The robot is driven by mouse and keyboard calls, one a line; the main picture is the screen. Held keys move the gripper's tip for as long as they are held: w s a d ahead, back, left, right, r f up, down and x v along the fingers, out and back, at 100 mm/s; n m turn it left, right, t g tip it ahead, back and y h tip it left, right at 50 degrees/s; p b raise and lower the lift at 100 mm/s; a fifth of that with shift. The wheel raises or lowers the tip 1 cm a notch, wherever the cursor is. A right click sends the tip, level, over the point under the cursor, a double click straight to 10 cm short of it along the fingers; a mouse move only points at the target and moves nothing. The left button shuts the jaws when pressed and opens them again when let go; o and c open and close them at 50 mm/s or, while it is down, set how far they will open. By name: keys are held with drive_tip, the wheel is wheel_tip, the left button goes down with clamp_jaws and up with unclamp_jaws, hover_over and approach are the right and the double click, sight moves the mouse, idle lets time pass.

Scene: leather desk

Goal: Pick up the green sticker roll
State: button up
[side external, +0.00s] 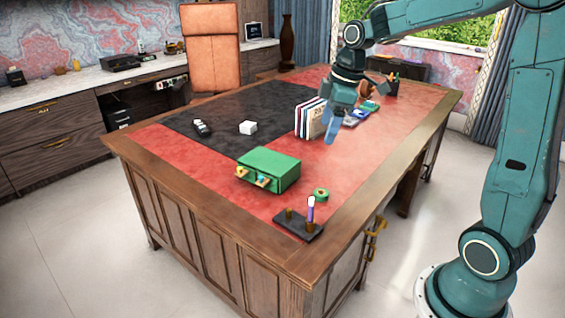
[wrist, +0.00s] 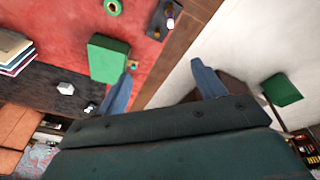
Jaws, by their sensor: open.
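The green sticker roll (side external: 321,194) lies on the red leather of the desk, between the green drawer box and the dark pen stand. It looks like a small ring with a hole. In the wrist view the roll (wrist: 113,7) is at the top edge, partly cut off. My gripper (side external: 331,128) is raised above the desk by the upright folders, farther back than the roll and well apart from it. In the wrist view the two blue fingers (wrist: 163,78) are spread wide with nothing between them.
The green drawer box (side external: 270,168) stands left of the roll. The pen stand (side external: 298,226) with an upright pen is just in front, near the wooden desk edge. Upright folders (side external: 309,119) stand by my gripper. A white cube (side external: 248,128) sits on the black mat. Red leather right of the roll is clear.

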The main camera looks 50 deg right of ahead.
drive_tip(key=w+d+f+n+y, duration=0.1)
drive_tip(key=w+d+f+n, duration=0.2)
drive_tip(key=d+f, duration=0.5)
drive_tip(key=w+d+f+n+g+y, duration=0.1)
drive_tip(key=w+d+f+n, duration=0.2)
drive_tip(key=d+f, duration=0.5)
drive_tip(key=shift+w+d+f, duration=0.25)
drive_tip(key=shift+d+f, duration=0.15)
drive_tip(key=shift+f, duration=0.25)
drive_tip(key=shift+f, duration=0.1)
hover_over(323, 189)
drive_tip(key=s, duration=0.1)
drive_tip(key=shift+a+f, duration=0.1)
drive_tip(key=shift+f, duration=3.9)
drive_tip(key=shift+x, duration=2.6)
drive_tip(key=shift+s, duration=0.1)
